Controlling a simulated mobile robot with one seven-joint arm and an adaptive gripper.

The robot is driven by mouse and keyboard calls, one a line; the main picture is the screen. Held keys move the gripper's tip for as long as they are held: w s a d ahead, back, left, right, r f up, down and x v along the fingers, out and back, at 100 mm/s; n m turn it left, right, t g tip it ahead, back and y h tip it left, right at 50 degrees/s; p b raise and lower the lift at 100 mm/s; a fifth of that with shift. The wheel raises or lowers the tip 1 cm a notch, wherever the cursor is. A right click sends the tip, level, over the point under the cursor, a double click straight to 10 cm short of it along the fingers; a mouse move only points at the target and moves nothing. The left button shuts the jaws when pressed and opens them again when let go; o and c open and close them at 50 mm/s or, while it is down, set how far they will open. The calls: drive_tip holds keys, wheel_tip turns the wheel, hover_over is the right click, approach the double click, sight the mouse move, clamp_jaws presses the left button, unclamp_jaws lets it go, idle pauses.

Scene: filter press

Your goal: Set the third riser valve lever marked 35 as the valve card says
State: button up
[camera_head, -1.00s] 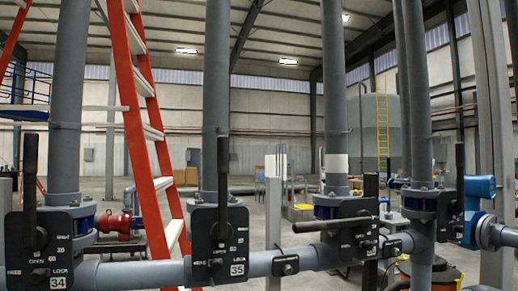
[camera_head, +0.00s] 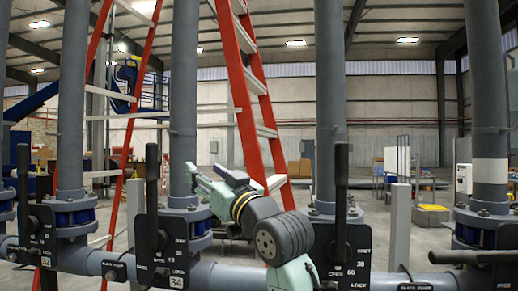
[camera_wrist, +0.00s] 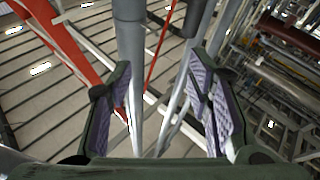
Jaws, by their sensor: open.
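The lever marked 35 (camera_head: 341,180) is a black handle standing upright on a dark valve plate (camera_head: 356,252) at right of centre. My arm covers the left part of that plate, and its number tag is hidden. In the earlier head view the 35 tag shows under this lever. My gripper (camera_head: 207,177) is left of the lever, apart from it, pointing up and left in front of the riser marked 34. In the wrist view my gripper (camera_wrist: 163,105) is open, with a grey pipe (camera_wrist: 131,60) showing between and beyond the fingers. No valve card is legible.
The upright lever marked 34 (camera_head: 152,190) stands left of my gripper. Another upright lever (camera_head: 23,185) is at far left. A horizontal lever (camera_head: 470,257) is at right. A red ladder (camera_head: 245,95) stands behind. A grey header pipe (camera_head: 225,277) runs below.

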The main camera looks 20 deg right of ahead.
drive_tip(key=s+d+r+m+g+h, duration=0.1)
drive_tip(key=s+d+m+h, duration=0.15)
drive_tip(key=d, duration=0.55)
drive_tip(key=s+d+r+m+h, duration=0.15)
drive_tip(key=s+d, duration=0.25)
drive_tip(key=d, duration=0.4)
drive_tip(key=m+g+h+p, duration=0.2)
drive_tip(key=h, duration=0.2)
approach(346, 154)
drive_tip(key=w, duration=0.1)
drive_tip(key=w+p, duration=0.1)
drive_tip(key=w, duration=0.2)
drive_tip(key=w+p, duration=0.1)
drive_tip(key=w, duration=0.3)
drive_tip(key=w+p, duration=0.1)
drive_tip(key=w, duration=0.2)
drive_tip(key=shift+w+d+f+p, duration=0.15)
drive_tip(key=shift+w+d+p, duration=0.15)
drive_tip(key=shift+d, duration=0.1)
drive_tip(key=shift+c, duration=0.2)
clamp_jaws()
